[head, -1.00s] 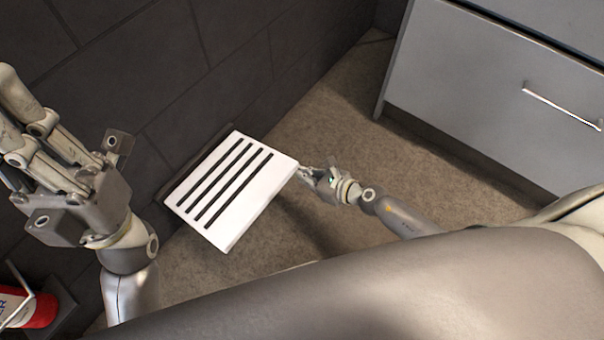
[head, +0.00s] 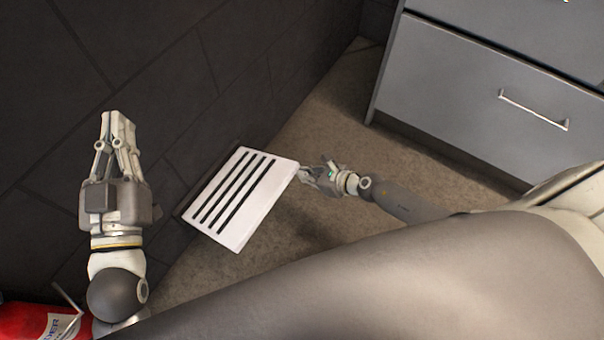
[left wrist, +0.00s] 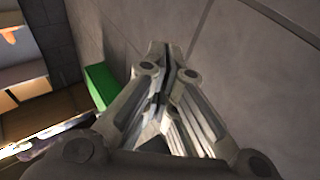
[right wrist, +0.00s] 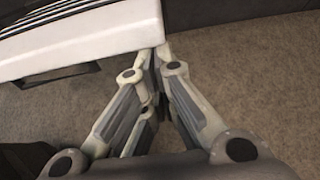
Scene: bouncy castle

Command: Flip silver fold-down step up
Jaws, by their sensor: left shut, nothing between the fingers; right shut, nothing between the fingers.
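The fold-down step (head: 228,222) is a pale, flat plate with several dark slots. It sticks out from the dark wall in the head view, low above the floor. My right gripper (head: 303,170) is shut and empty at the step's outer right corner. In the right wrist view the closed fingertips (right wrist: 153,52) are right by the step's edge (right wrist: 95,38); I cannot tell if they touch. My left gripper (head: 118,116) is shut and empty, raised near the wall, left of the step. Its closed fingers (left wrist: 167,48) show in the left wrist view.
A grey drawer cabinet (head: 470,95) stands at the right. A red extinguisher-like cylinder (head: 30,322) is at the lower left. The dark tiled wall (head: 150,60) runs along the left. Carpeted floor (head: 330,125) lies clear between step and cabinet. A green block (left wrist: 101,85) shows in the left wrist view.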

